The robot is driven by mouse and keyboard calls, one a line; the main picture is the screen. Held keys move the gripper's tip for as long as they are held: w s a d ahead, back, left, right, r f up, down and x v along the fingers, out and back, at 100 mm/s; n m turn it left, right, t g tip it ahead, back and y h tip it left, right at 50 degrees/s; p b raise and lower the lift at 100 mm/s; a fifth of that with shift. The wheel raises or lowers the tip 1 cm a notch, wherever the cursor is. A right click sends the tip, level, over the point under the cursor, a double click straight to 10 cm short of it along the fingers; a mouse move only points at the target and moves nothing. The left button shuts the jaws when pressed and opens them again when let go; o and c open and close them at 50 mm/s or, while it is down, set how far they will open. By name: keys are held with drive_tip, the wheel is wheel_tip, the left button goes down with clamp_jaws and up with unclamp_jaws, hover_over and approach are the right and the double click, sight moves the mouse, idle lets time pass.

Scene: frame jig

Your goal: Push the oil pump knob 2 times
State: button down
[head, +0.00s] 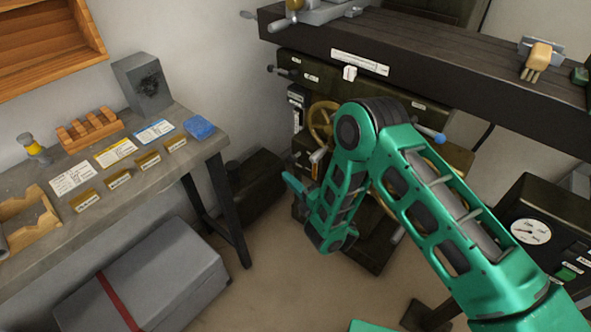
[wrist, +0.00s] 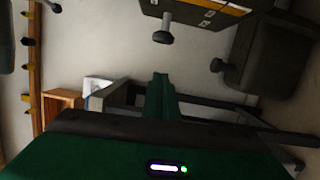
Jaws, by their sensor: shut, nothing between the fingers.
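My gripper (head: 291,182) is in front of the machine's lower left side in the head view, low and pointing left. Its fingers (wrist: 160,95) are together and empty in the wrist view. A dark round knob (wrist: 163,37) sticks out of a dark labelled body at the top of the wrist view. I cannot tell which is the oil pump knob, and no knob so marked is readable in the head view.
The machine's dark table (head: 460,75) spans the upper right, with a yellow handwheel (head: 322,119) below it. A workbench (head: 130,185) with cards and holders stands left, above a grey chest (head: 150,280). Open floor (head: 265,275) lies between bench and machine.

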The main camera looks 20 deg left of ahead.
sight(296, 157)
drive_tip(key=shift+w+a+r, duration=0.1)
drive_tip(key=shift+w, duration=1.15)
drive_tip(key=shift+w+a+r, duration=0.1)
drive_tip(key=shift+w, duration=1.15)
drive_tip(key=w, duration=0.1)
drive_tip(key=w+d, duration=0.1)
drive_tip(key=shift+w+d, duration=0.1)
drive_tip(key=shift+w, duration=0.3)
